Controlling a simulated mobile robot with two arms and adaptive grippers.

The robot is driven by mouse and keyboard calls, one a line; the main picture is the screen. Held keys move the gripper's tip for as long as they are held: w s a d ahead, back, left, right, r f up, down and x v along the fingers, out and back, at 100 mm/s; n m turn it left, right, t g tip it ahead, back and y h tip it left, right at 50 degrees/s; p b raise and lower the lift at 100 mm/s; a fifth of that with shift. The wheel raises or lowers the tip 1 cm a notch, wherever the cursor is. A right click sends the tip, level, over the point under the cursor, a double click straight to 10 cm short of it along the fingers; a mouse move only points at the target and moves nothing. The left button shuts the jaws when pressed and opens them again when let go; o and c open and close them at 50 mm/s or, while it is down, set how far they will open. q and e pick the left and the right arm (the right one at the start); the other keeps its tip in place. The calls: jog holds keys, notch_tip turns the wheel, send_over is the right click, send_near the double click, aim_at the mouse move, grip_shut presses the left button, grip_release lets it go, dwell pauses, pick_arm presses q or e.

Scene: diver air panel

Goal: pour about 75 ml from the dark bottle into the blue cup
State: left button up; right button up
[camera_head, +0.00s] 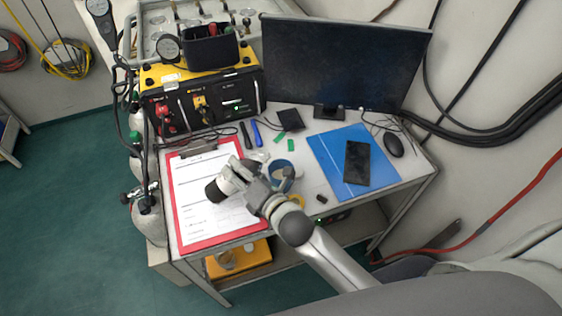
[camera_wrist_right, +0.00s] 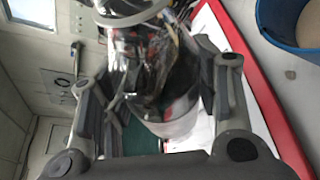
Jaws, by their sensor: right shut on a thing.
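My right gripper (camera_head: 224,186) is shut on the dark bottle (camera_head: 214,192), held over the clipboard. In the right wrist view the bottle (camera_wrist_right: 150,75) shows glossy and see-through between the two fingers of the gripper (camera_wrist_right: 165,120). Its top end is cut off by the frame edge, and I cannot tell its exact tilt or fill. The blue cup (camera_head: 288,180) stands on the table to the right of the bottle, partly covered by my right wrist. The cup (camera_wrist_right: 268,28) also shows at the upper right of the wrist view, apart from the bottle. My left gripper is not in view.
A red clipboard (camera_head: 178,215) with paper lies beneath the gripper. A yellow-and-black air panel (camera_head: 200,95) and a monitor (camera_head: 345,62) stand behind. A blue folder (camera_head: 330,150) with a dark phone-like slab (camera_head: 357,163) and a mouse (camera_head: 393,145) lie at right.

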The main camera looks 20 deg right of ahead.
jog(key=shift+d+r+n+p, duration=0.15)
jog(key=shift+r+n+p, duration=0.1)
jog(key=shift+n+p, duration=0.05)
dwell(1.8)
jog(key=shift+d+r+h+p, duration=0.1)
jog(key=shift+r+h+p, duration=0.25)
jog(key=shift+p, duration=0.25)
jog(key=r+n+h+p, duration=0.1)
jog(key=n+p, duration=0.1)
jog(key=p, duration=0.1)
jog(key=r+n+h+p, duration=0.1)
jog(key=p, duration=0.2)
jog(key=shift+w+n+g+p, duration=0.1)
jog(key=shift+n+g+p, duration=0.25)
jog(key=shift+n+g, duration=0.05)
jog(key=shift+a+f+n+h, duration=0.35)
jog(key=shift+n+h, duration=0.2)
jog(key=shift+n, duration=0.15)
jog(key=shift+f+n+h, duration=0.2)
jog(key=shift+n+h, duration=0.4)
jog(key=shift+n, duration=0.2)
